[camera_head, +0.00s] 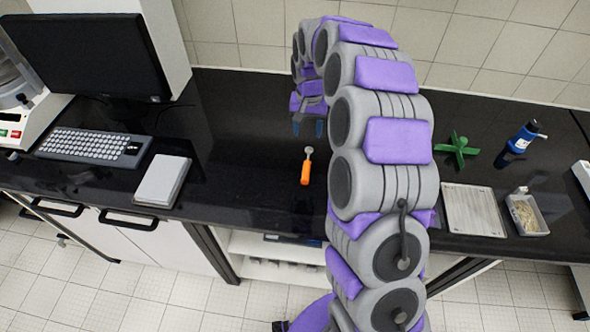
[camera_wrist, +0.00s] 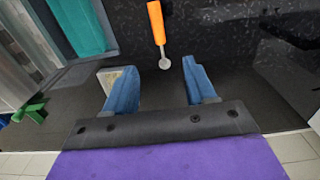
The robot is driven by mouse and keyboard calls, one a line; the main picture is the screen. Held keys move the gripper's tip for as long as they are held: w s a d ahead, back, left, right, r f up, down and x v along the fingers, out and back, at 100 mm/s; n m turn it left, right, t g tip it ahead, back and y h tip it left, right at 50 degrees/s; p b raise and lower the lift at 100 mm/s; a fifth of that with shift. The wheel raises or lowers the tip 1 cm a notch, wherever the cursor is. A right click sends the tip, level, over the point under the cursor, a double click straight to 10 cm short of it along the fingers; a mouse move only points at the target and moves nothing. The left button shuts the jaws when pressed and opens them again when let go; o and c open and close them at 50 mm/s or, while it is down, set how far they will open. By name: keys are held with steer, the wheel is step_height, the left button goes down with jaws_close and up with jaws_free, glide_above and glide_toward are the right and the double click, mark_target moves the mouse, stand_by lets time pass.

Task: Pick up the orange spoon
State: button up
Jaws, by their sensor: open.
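The orange spoon (camera_head: 306,168) lies on the black bench top, with its orange handle towards the front edge and its small grey bowl towards the back. In the wrist view the spoon (camera_wrist: 157,28) is at the top middle, its bowl end pointing down towards the gap between my fingers. My gripper (camera_head: 308,128) hangs above the bench, just behind the bowl end of the spoon in the head view. In the wrist view my gripper (camera_wrist: 154,88) shows two blue fingers spread apart with nothing between them. The spoon is apart from both fingers.
A keyboard (camera_head: 95,146), a monitor (camera_head: 85,52) and a white-grey box (camera_head: 163,181) stand to the left. A green cross-shaped piece (camera_head: 456,150), a blue bottle (camera_head: 522,137), a flat tray (camera_head: 473,210) and a small filled container (camera_head: 527,214) are to the right. Bench around the spoon is clear.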

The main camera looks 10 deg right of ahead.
step_height(320, 180, down, 5)
steer(key=d, duration=0.2)
steer(key=b, duration=0.2)
glide_above(305, 168)
steer(key=f, duration=0.7)
steer(key=shift+w, duration=0.25)
steer(key=shift+s+d+f, duration=0.1)
steer(key=shift+d+f, duration=0.3)
steer(key=f+b, duration=0.1)
steer(key=f, duration=0.3)
steer(key=shift+s+f, duration=0.2)
steer(key=shift+a, duration=0.5)
steer(key=shift+c, duration=0.2)
steer(key=shift+d, duration=0.55)
steer(key=c, duration=0.7)
steer(key=shift+a, duration=0.1)
jaws_close()
steer(key=shift+a, duration=0.3)
